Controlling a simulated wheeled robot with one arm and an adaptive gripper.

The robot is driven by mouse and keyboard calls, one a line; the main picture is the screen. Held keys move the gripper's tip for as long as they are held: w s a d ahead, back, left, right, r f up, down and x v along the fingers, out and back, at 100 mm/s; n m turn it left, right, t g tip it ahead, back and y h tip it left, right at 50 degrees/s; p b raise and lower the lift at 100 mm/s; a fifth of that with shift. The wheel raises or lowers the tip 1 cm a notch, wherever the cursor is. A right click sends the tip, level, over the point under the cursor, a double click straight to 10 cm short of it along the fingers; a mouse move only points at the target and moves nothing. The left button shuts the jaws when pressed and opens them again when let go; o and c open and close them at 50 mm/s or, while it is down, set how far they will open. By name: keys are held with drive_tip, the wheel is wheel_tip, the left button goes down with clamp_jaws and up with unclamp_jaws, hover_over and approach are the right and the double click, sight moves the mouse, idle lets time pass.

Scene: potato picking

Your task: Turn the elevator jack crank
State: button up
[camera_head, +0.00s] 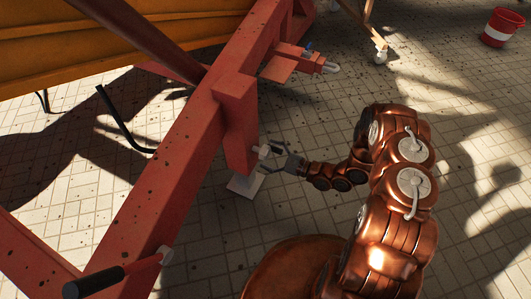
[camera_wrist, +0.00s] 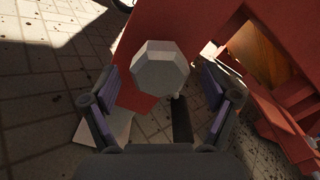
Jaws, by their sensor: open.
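My gripper (camera_head: 271,154) is open at the lower end of a red upright jack post (camera_head: 237,135). In the wrist view, a pale grey faceted knob (camera_wrist: 160,70) lies ahead of and between the open fingers, with a visible gap on each side. A dark bar (camera_wrist: 181,120) shows below the knob; I cannot tell whether it joins it. The jack's pale square foot plate (camera_head: 245,184) is on the floor below the post.
The long red beam (camera_head: 160,180) runs diagonally beside the post. A red bracket with a grey hitch end (camera_head: 330,68) projects above my gripper. A red and white bucket (camera_head: 501,28) stands at far right. Tiled floor to the right is mostly clear.

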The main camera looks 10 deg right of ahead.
drive_tip(key=v, duration=1)
drive_tip(key=shift+d, duration=0.15)
drive_tip(key=shift+s, duration=0.1)
